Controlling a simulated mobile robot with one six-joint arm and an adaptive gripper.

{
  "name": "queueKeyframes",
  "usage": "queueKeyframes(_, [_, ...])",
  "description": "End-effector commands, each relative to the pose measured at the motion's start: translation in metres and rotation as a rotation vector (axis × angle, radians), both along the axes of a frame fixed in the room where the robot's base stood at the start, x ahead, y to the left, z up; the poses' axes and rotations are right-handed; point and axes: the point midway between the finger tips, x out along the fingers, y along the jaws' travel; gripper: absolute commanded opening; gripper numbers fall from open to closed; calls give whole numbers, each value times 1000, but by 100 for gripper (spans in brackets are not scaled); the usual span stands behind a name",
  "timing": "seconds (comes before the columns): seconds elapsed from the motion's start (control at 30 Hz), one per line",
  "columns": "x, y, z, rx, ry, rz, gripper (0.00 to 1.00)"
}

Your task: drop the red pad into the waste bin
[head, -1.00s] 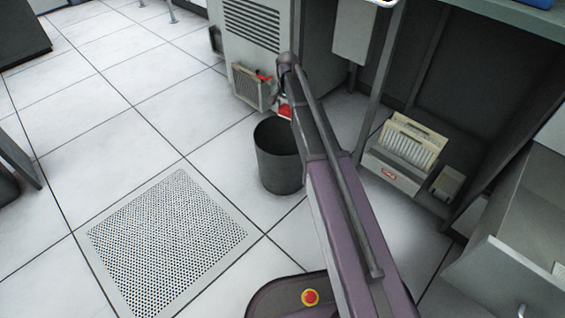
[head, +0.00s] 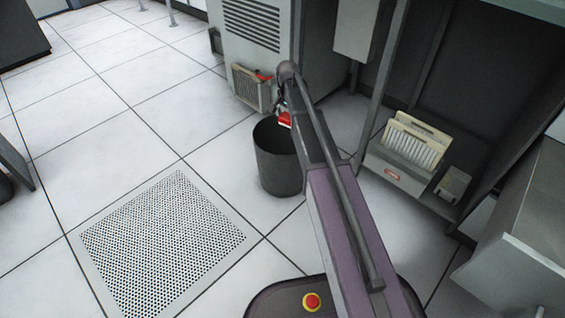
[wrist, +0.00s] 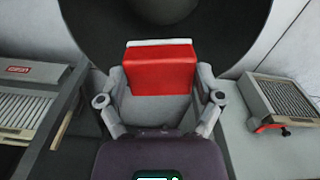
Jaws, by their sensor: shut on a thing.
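The red pad (wrist: 160,70), with a pale strip along one edge, is held between the fingers of my gripper (wrist: 160,85) in the wrist view. In the head view a small part of the red pad (head: 285,119) shows beside my arm, near the rim of the dark waste bin (head: 279,170). The bin stands upright on the floor, and my arm hides part of its right side. In the wrist view the dark round bin (wrist: 95,25) lies behind and below the pad. My gripper is shut on the pad, which appears over the bin's opening.
A grey cabinet (head: 252,30) with a vent stands behind the bin, with a red-handled tray (head: 250,88) at its base. A shelf holding a card box (head: 415,143) is to the right. A perforated floor tile (head: 165,245) and clear floor lie left.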

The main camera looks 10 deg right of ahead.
Motion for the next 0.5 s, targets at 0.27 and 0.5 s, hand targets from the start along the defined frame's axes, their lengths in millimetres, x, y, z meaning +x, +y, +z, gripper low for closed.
queueKeyframes(0.27, [0,0,0,0,0,0,100])
queueKeyframes(0.5, [0,0,0,0,0,0,100])
